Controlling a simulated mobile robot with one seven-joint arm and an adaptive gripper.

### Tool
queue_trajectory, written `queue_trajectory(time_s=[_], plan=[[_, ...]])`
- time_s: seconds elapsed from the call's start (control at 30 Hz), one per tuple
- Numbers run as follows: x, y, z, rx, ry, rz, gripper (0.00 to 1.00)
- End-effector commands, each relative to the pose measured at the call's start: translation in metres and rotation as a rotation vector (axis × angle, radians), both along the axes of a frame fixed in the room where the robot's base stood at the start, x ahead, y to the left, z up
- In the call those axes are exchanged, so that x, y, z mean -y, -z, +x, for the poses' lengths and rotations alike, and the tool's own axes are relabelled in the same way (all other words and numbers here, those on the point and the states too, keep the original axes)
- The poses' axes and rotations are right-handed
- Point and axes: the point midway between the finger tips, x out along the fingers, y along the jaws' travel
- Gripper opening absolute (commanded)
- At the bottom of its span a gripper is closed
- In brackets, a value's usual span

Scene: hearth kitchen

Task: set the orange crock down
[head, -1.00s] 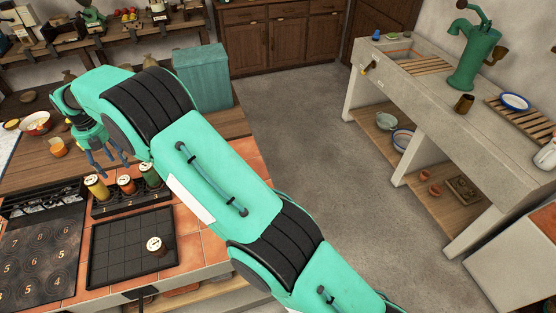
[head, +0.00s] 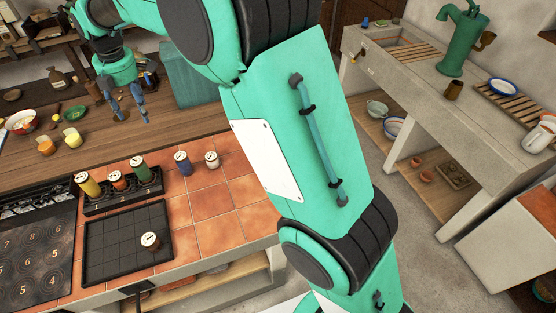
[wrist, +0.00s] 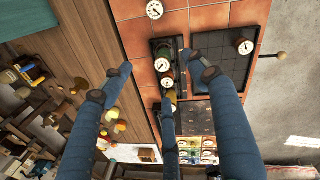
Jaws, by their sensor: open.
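The orange crock (head: 118,182) has a pale lid. It stands upright in the black rack (head: 98,208), between the yellow crock (head: 88,186) and the green crock (head: 141,170). My gripper (head: 131,118) is open and empty, over the wooden counter behind the rack and apart from the crocks. In the wrist view my gripper (wrist: 160,72) has its fingers spread, with the orange crock (wrist: 167,80) showing between them, farther off. The lower parts of the racked crocks are hidden by the rack.
Glasses, a bowl and a bottle (head: 57,78) are on the wooden counter. Tiles on the right are clear.

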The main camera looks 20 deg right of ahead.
Motion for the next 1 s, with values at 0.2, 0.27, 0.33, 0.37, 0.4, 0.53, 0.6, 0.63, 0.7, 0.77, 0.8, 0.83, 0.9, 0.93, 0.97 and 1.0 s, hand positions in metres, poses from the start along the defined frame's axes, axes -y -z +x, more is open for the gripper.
queue_trajectory(time_s=[0.2, 0.27, 0.33, 0.37, 0.4, 0.53, 0.6, 0.63, 0.7, 0.77, 0.8, 0.83, 0.9, 0.93, 0.97, 1.0], plan=[[0.057, -0.044, -0.031, 0.024, 0.222, 0.041, 0.6], [0.072, -0.054, -0.04, 0.031, 0.283, 0.052, 0.6], [0.088, -0.065, -0.051, 0.039, 0.352, 0.067, 0.6], [0.096, -0.069, -0.056, 0.042, 0.383, 0.073, 0.6], [0.105, -0.075, -0.063, 0.046, 0.424, 0.081, 0.6], [0.135, -0.092, -0.087, 0.057, 0.555, 0.109, 0.6], [0.15, -0.099, -0.101, 0.065, 0.623, 0.126, 0.6], [0.157, -0.102, -0.107, 0.067, 0.654, 0.133, 0.6], [0.172, -0.109, -0.122, 0.074, 0.725, 0.15, 0.6], [0.184, -0.114, -0.135, 0.078, 0.784, 0.164, 0.6], [0.193, -0.117, -0.143, 0.082, 0.824, 0.175, 0.6], [0.199, -0.118, -0.15, 0.084, 0.854, 0.183, 0.6], [0.212, -0.122, -0.165, 0.091, 0.923, 0.201, 0.6], [0.218, -0.125, -0.172, 0.094, 0.953, 0.21, 0.6], [0.223, -0.126, -0.179, 0.096, 0.983, 0.218, 0.6], [0.23, -0.127, -0.187, 0.099, 1.023, 0.229, 0.6]])
